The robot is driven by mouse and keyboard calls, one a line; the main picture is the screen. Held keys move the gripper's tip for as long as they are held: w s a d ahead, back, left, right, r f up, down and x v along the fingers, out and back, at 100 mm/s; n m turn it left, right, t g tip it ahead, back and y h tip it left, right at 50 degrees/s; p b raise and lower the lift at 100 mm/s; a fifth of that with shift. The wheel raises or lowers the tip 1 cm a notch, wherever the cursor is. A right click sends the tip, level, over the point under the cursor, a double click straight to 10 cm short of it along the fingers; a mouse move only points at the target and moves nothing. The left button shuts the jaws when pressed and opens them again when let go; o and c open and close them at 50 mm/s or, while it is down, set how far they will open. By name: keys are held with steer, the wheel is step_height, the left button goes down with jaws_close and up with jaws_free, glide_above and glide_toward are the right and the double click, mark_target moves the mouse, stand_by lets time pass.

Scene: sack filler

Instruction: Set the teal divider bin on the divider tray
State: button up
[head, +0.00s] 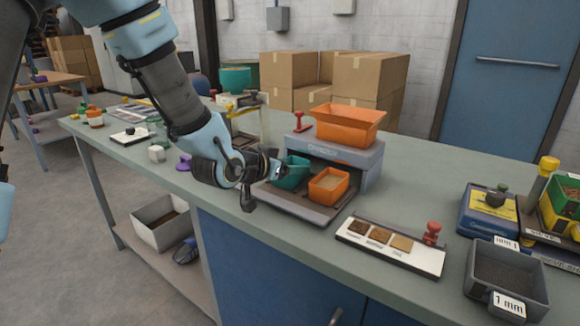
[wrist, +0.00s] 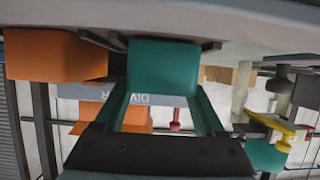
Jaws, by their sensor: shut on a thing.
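The teal divider bin (head: 292,172) is at the left part of the divider tray (head: 307,208), the dark tray at the foot of the grey divider machine (head: 345,157). My gripper (head: 279,167) is shut on the bin from the left. In the upside-down wrist view the bin (wrist: 163,66) sits between the two fingers of my gripper (wrist: 163,88). It looks about upright and very low over the tray; I cannot tell whether it touches. An orange bin (head: 328,185) with tan material stands on the tray just right of it, with a small gap between.
An orange hopper (head: 350,124) tops the machine. A sample board (head: 390,246) with a red-knobbed stamp (head: 432,232) lies in front right. A grey sieve bin (head: 507,280) is at the right. A yellow-armed scale stand (head: 240,115) is behind my wrist.

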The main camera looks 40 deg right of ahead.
stand_by(0.4)
steer(key=o, duration=1.3)
step_height(320, 180, up, 8)
steer(key=p, duration=0.5)
steer(key=shift+f, duration=0.1)
